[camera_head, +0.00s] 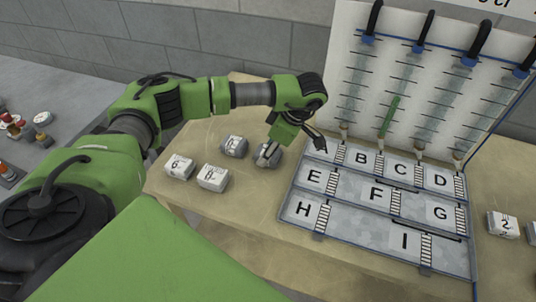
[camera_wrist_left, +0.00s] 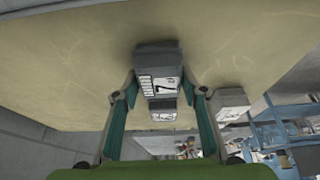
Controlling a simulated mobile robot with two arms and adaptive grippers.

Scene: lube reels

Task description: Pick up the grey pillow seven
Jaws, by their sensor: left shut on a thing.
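The grey pillow seven (camera_wrist_left: 158,60) sits between the two fingers of my left gripper (camera_wrist_left: 162,92) in the left wrist view, with a dark 7 on its white label. In the head view the left gripper (camera_head: 268,153) points down over this grey pillow (camera_head: 272,160) and is shut on it, partly covering it. The pillow is at the tabletop; I cannot tell whether it is raised. A second grey pillow (camera_head: 235,146) lies just left of it. My right gripper is not in view.
Two white pillows marked 6 (camera_head: 178,166) (camera_head: 213,177) lie to the left on the wooden table (camera_head: 235,210). A metal lettered tray (camera_head: 345,238) with an upright reel board stands close on the right. A white pillow marked 2 (camera_head: 504,225) lies far right.

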